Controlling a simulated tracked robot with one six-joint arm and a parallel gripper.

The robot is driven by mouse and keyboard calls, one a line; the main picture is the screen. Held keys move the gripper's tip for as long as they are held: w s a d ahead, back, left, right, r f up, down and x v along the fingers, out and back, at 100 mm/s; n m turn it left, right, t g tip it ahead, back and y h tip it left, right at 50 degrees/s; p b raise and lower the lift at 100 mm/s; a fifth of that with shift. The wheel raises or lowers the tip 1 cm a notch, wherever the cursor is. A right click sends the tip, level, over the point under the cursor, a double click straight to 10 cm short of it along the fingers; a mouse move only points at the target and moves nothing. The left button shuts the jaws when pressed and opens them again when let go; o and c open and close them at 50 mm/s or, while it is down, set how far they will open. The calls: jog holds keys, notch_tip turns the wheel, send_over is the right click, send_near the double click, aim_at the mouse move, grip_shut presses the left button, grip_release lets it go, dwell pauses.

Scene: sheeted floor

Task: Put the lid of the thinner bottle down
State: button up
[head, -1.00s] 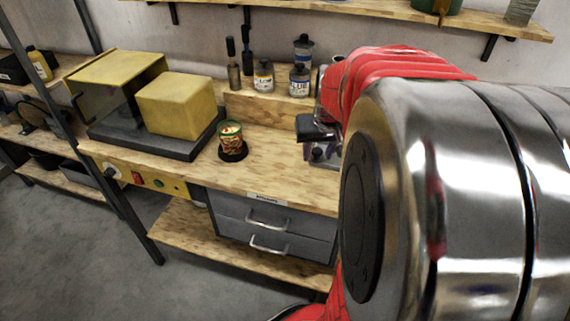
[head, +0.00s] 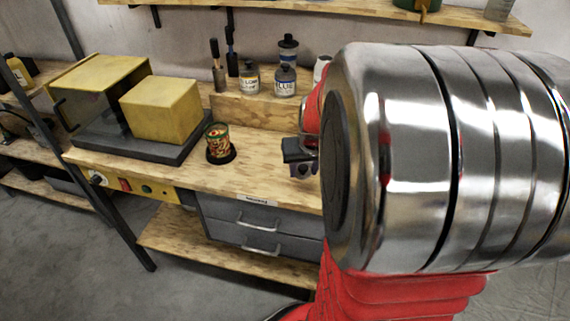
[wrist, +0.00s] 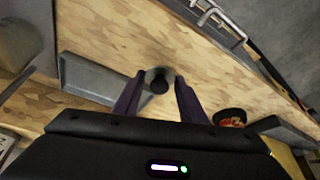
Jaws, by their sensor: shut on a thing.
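My gripper (wrist: 158,82) shows in the wrist view with its two dark fingers closed on a small round grey lid (wrist: 160,73) with a dark centre. The lid is over the wooden bench top (wrist: 215,85); I cannot tell whether it touches the wood. In the head view my gripper (head: 299,152) is partly hidden by my arm, and the lid is not clearly visible. Bottles stand on the raised wooden step: a yellow-labelled one (head: 249,79), one marked blue (head: 285,82), a dark-capped one behind (head: 288,50), and a pale one (head: 321,68) partly hidden. I cannot read which is the thinner bottle.
A patterned can (head: 217,139) stands on a dark round base left of my gripper. A grey tray (wrist: 88,82) lies near the lid. Drawers (head: 255,225) are under the bench's front edge.

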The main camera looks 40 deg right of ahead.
aim_at(304, 176)
jog(key=shift+f, duration=1.9)
jog(key=o, duration=1)
jog(key=v, duration=1.2)
jog(key=shift+a, duration=0.1)
